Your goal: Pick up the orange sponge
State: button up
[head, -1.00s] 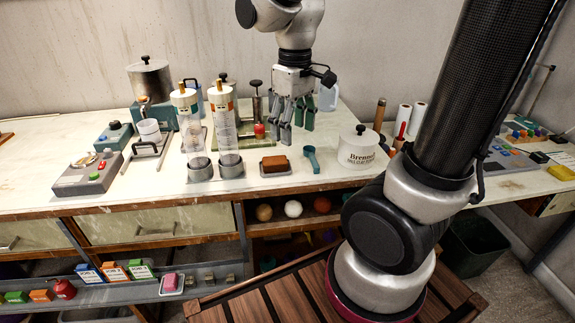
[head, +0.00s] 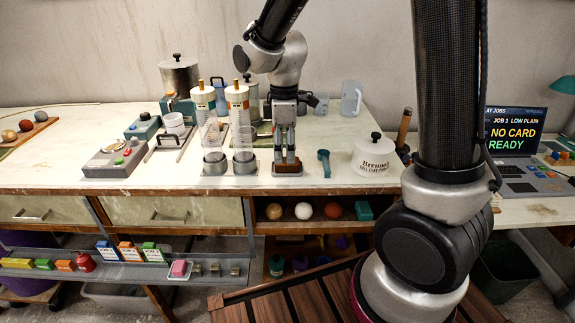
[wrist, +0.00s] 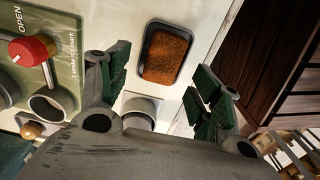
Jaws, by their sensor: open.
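The orange sponge (wrist: 166,56) looks rusty orange-brown and lies in a small dark tray (wrist: 147,41) on the worktable. In the head view the sponge (head: 287,167) shows at the front part of the table, just below my fingers. My gripper (head: 286,155) points down over it. In the wrist view my gripper (wrist: 160,84) is open, with its green-padded fingers apart and the sponge ahead of the gap between them. Nothing is between the fingers. I cannot tell the exact height left between fingertips and sponge.
Two tall clear cylinders (head: 241,125) stand close to the left of my gripper. A teal scoop (head: 324,162) and a white lidded tub (head: 371,158) are to the right. The table's front edge (head: 300,189) is near. A red-knobbed device (wrist: 35,50) shows in the wrist view.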

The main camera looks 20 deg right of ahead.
aim_at(285, 160)
notch_tip(285, 160, down, 3)
jog(key=shift+s+f, duration=0.1)
jog(key=c, duration=0.9)
jog(key=shift+o, duration=0.2)
notch_tip(285, 160, up, 10)
jog(key=shift+c, duration=0.8)
